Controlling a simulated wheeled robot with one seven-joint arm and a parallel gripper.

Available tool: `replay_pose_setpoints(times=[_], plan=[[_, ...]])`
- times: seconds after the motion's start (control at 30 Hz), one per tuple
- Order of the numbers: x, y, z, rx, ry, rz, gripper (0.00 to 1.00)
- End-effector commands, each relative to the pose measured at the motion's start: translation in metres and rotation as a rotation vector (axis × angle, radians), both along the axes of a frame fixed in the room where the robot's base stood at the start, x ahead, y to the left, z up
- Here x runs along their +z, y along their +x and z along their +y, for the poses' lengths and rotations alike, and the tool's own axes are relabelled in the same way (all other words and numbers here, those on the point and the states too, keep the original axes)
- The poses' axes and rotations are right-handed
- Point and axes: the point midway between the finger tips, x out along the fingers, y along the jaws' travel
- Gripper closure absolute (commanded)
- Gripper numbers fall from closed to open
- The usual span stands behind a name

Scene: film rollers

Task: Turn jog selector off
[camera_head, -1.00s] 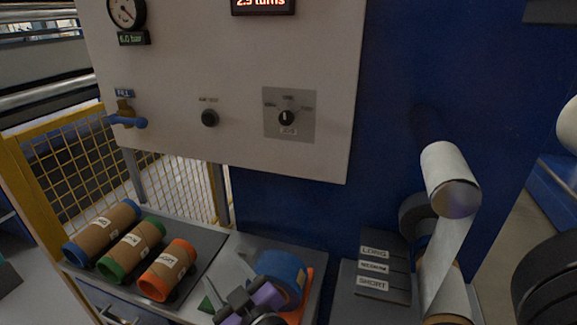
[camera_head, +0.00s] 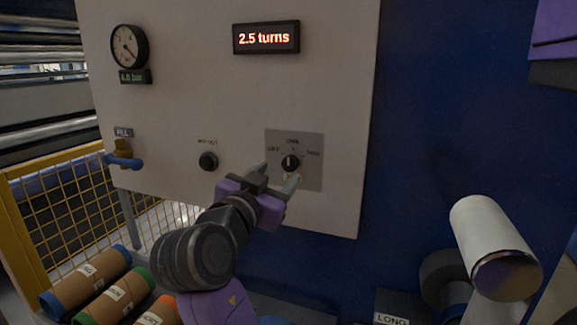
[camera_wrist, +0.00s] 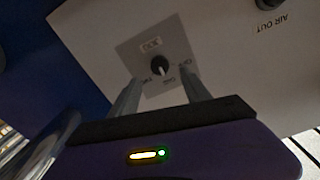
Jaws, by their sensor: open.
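The jog selector (camera_head: 291,162) is a black rotary knob with a white pointer mark, on a grey square plate on the white panel. In the head view the plate has a label at left that looks like OFF, one above and one at right. The pointer looks about upright, toward the top label. My gripper (camera_head: 280,180) is open just in front of the plate, below the knob. In the wrist view the knob (camera_wrist: 159,65) shows beyond and between the two open fingers (camera_wrist: 160,92), apart from them. The plate's lower part is partly hidden by my gripper in the head view.
A black air-out knob (camera_head: 208,161) is left of the plate. Cardboard rolls (camera_head: 84,283) lie below left; a white roller (camera_head: 494,245) stands out at right.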

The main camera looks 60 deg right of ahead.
Motion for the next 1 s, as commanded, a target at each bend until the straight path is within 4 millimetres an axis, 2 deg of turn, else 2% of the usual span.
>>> replay_pose_setpoints(times=[0.2,0.4,0.53,0.8,1.0], plan=[[0.002,0.004,-0.035,-0.003,0.000,0.004,0.45],[0.001,0.008,-0.059,0.000,0.000,0.003,0.45],[0.000,0.009,-0.065,0.001,0.000,0.002,0.45],[0.000,0.009,-0.066,0.003,-0.001,0.002,0.45],[0.000,0.009,-0.066,0.003,-0.001,0.002,0.84]])
